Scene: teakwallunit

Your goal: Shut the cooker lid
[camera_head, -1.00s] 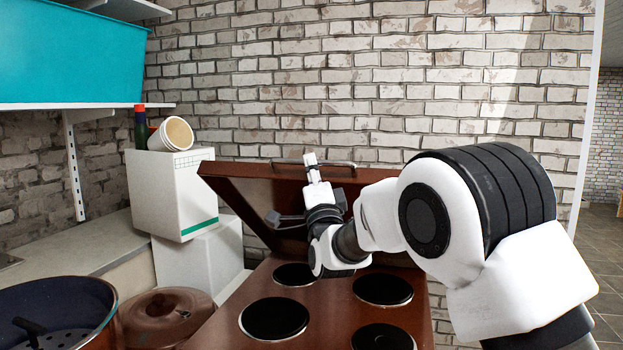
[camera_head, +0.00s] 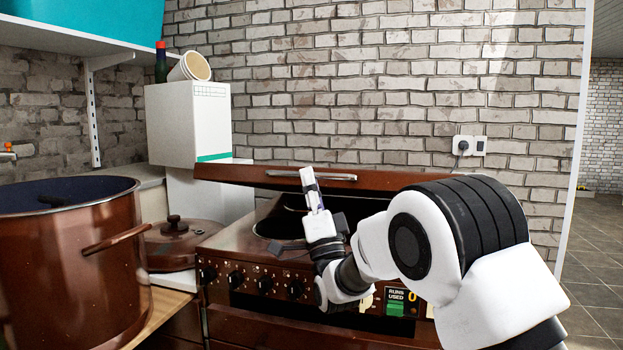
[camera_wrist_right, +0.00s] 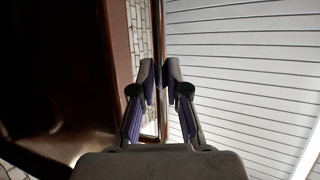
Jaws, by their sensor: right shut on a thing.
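The brown cooker lid (camera_head: 385,179) is tilted partway down over the cooker (camera_head: 232,247), its front edge facing me and a dark gap under it. A silver handle (camera_head: 338,177) runs along that edge. My right gripper (camera_head: 309,177) is at the handle, shut on it, with its fingers pointing up in the head view. In the right wrist view the fingertips (camera_wrist_right: 160,72) are close together beside the lid's brown edge (camera_wrist_right: 118,60); the grip itself is hard to make out. My right arm hides part of the cooker front. My left gripper is not in view.
A large brown pot (camera_head: 70,265) stands close on the left, with a brown lidded pan (camera_head: 182,245) behind it. White boxes (camera_head: 187,125) stand at the back left under a shelf. A socket (camera_head: 468,146) is on the brick wall. The floor at right is clear.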

